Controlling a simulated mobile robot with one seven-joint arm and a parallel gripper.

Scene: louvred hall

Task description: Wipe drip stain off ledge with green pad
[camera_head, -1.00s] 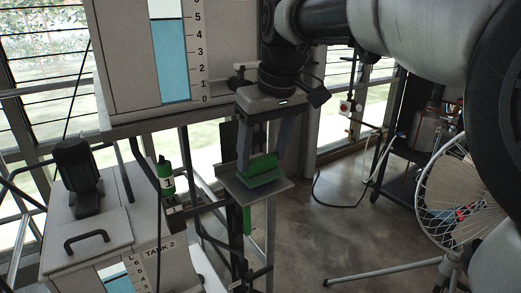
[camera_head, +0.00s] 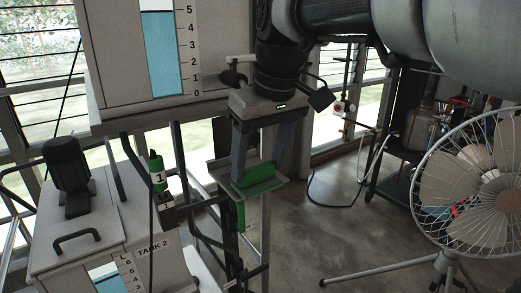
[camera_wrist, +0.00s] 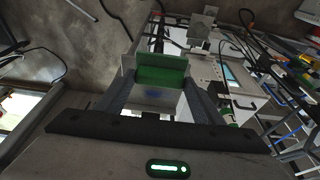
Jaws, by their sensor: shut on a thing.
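My gripper (camera_head: 258,172) points down and is shut on the green pad (camera_head: 260,182), which spans between its two fingers. The pad is at the small grey ledge (camera_head: 278,186) beside the tank stand; I cannot tell whether its underside touches the ledge. In the wrist view, the pad (camera_wrist: 161,72) lies ahead of the fingers, across the pale ledge surface. The head view does not show the smear.
A numbered tank with blue liquid (camera_head: 163,50) stands close behind on the left. Tank 2 (camera_head: 155,262) is lower left. A fan (camera_head: 478,185) is at right. The floor (camera_head: 345,235) between is open.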

